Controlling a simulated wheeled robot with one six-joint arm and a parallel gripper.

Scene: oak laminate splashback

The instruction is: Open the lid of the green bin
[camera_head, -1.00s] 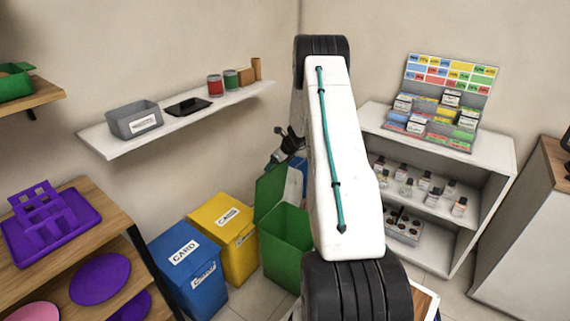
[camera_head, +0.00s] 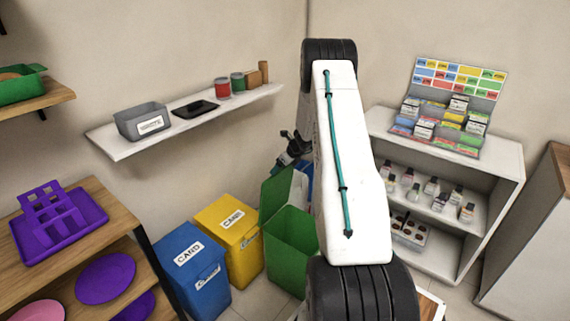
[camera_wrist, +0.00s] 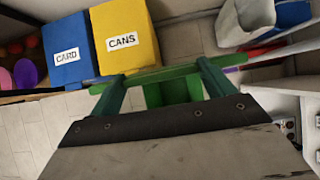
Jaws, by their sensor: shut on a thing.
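The green bin (camera_head: 290,240) stands on the floor, partly behind my arm, and its open top shows. Its green lid (camera_head: 276,194) is raised steeply at the back left of the opening. In the wrist view the lid (camera_wrist: 180,71) is seen nearly edge-on as a green strip across my fingers, with a green part of the bin (camera_wrist: 173,92) beyond it. My gripper (camera_wrist: 163,82) is shut on the lid, one finger showing at each side. The exact contact is hard to make out. In the head view my arm hides much of the bin's right side.
A yellow cans bin (camera_head: 229,240) and a blue card bin (camera_head: 192,271) stand left of the green bin. A white wall shelf (camera_head: 120,146) hangs above them. A white shelf unit (camera_head: 508,165) with bottles stands at right, and a wooden shelf (camera_head: 125,222) at left.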

